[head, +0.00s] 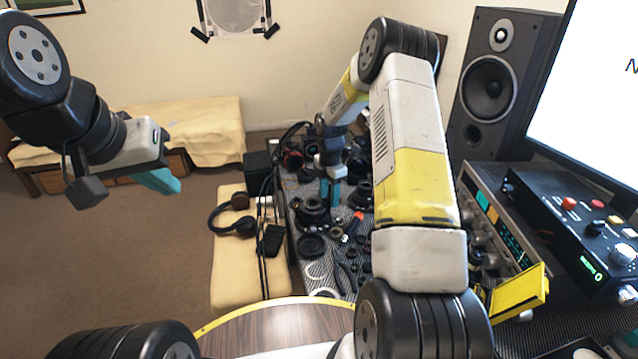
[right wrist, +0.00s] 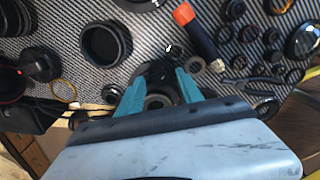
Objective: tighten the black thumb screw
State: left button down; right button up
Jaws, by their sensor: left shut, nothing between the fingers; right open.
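My right gripper (head: 330,195) points down over the mat of lens parts, with teal fingers. In the right wrist view the right gripper (right wrist: 158,88) is open, and a dark round part (right wrist: 158,101) with a grey centre lies between and below its fingers. I cannot tell whether this part is the black thumb screw, or whether the fingers touch it. My left gripper (head: 155,180) is shut and empty, held out at the left, far from the parts.
A patterned mat (head: 317,270) carries many black rings and lens parts. An orange-and-black tool (right wrist: 198,35) lies close to the right gripper, with pliers (right wrist: 252,80) beyond. Headphones (head: 232,215) rest on a cream bench. A speaker (head: 488,85) and control box (head: 570,215) stand at the right.

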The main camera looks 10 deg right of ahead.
jog(key=shift+f, duration=0.15)
grip_shut()
dwell(0.4)
jog(key=m, duration=0.5)
jog(key=shift+m, duration=0.3)
jog(key=m, duration=0.5)
jog(key=shift+m, duration=0.4)
grip_release()
